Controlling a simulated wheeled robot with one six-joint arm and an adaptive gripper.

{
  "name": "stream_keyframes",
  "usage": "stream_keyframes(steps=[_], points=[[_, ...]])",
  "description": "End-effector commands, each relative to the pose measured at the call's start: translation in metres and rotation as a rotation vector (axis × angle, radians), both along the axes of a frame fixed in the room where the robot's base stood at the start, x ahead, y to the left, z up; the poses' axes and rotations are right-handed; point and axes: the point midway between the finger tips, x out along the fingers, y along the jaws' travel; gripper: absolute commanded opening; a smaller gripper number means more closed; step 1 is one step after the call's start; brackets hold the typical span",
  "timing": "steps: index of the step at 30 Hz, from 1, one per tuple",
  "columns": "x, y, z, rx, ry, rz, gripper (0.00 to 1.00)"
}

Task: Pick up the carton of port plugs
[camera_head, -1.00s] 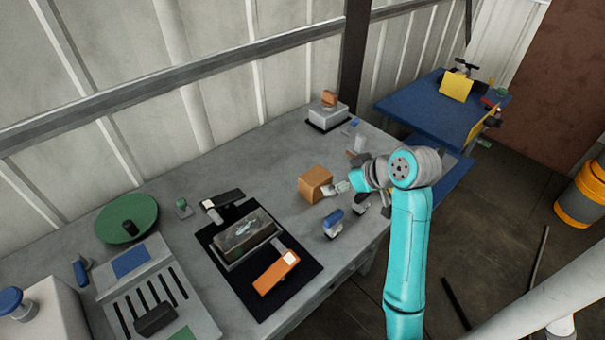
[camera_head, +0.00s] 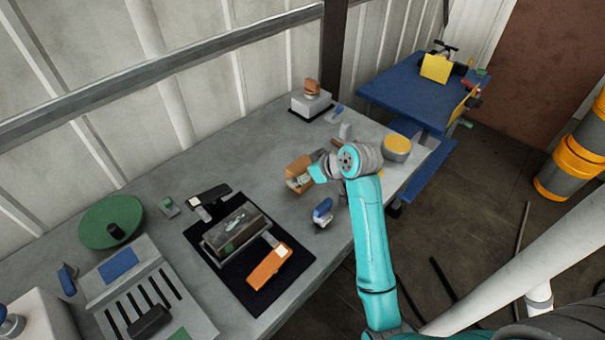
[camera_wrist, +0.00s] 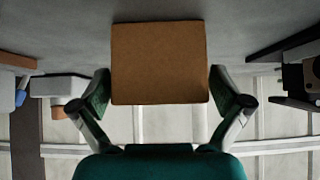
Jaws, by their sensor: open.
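The carton, a plain brown box (camera_head: 297,164), stands on the grey workbench, partly covered by my gripper in the head view. In the wrist view the brown carton (camera_wrist: 160,60) sits centred between the fingers. My gripper (camera_wrist: 160,84) is open, one finger at each side of the carton, with a narrow gap showing on both sides. In the head view my gripper (camera_head: 301,182) is at the carton's near side. Whether any finger touches it cannot be told. No plugs are visible.
A blue-and-white bottle (camera_head: 322,212) stands close in front of the carton. A yellow-topped round tub (camera_head: 396,149) is to the right, beyond my arm. A black mat (camera_head: 206,243) with a metal block and orange tool lies left. Bare bench separates mat and carton.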

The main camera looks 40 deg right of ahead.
Motion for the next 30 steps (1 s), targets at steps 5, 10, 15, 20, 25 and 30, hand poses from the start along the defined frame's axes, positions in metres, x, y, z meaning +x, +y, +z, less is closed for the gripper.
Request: stream_keyframes(steps=[5,10,15,20,25,30], points=[[0.0101,0.0006,-0.0086,-0.001,-0.002,0.001,1.00],[0.0105,0.0004,-0.0089,-0.002,-0.002,0.001,1.00],[0.0103,0.0003,-0.0088,-0.001,-0.002,0.001,0.70],[0.0103,0.0003,-0.0089,-0.001,-0.001,0.001,0.33],[0.0105,0.0003,-0.0085,-0.001,-0.002,0.000,0.32],[0.0109,0.0000,0.0005,-0.002,-0.003,0.001,0.32]])
